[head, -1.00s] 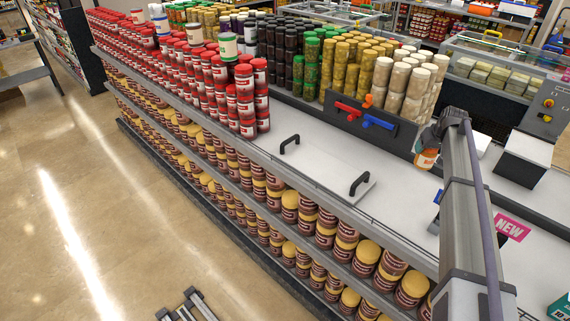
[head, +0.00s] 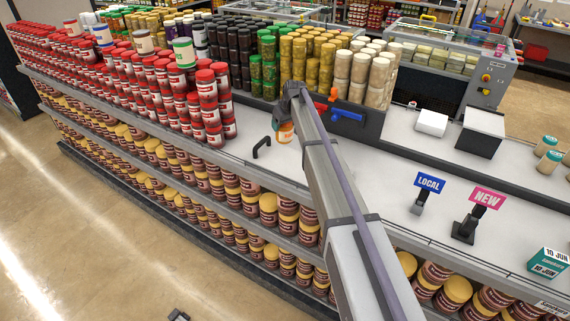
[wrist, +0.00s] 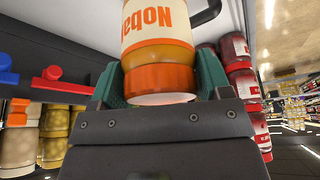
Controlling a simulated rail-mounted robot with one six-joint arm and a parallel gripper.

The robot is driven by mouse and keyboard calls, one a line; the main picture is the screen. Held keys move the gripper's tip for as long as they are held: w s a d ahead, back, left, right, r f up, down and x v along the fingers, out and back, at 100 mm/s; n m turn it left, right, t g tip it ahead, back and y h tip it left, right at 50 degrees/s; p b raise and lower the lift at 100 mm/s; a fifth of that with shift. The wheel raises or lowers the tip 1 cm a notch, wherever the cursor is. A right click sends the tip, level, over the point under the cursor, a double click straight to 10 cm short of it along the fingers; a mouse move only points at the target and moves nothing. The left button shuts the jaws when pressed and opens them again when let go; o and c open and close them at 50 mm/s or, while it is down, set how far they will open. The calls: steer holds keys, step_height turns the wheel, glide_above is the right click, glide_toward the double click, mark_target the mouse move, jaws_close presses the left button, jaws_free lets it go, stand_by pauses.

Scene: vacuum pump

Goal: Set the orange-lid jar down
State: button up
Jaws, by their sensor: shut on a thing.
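The orange-lid jar (wrist: 158,62) is held between the green finger pads of my gripper (wrist: 160,85) in the wrist view. Its label reads "Noba" in part, and its orange lid is nearest the gripper body. In the head view the jar (head: 285,133) hangs at the end of my arm, above the white counter (head: 255,120), left of the red and blue handles. My gripper is mostly hidden behind the arm in the head view. I cannot tell from these frames whether the jar's base touches the counter.
A black handle (head: 262,147) stands on the counter just left of the jar. Stacked red-lid jars (head: 208,105) lie further left. Red (head: 321,106) and blue (head: 347,115) handles are on a dark panel behind. LOCAL (head: 430,183) and NEW (head: 487,198) signs stand right. Counter between is clear.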

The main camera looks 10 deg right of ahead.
step_height(320, 180, down, 10)
steer(key=b, duration=1)
steer(key=shift+s+d+f, duration=0.1)
steer(key=shift+f, duration=0.1)
steer(key=shift+r, duration=0.25)
steer(key=shift+c, duration=0.5)
steer(key=shift+f, duration=0.2)
steer(key=o, duration=1.2)
steer(key=shift+r, duration=0.15)
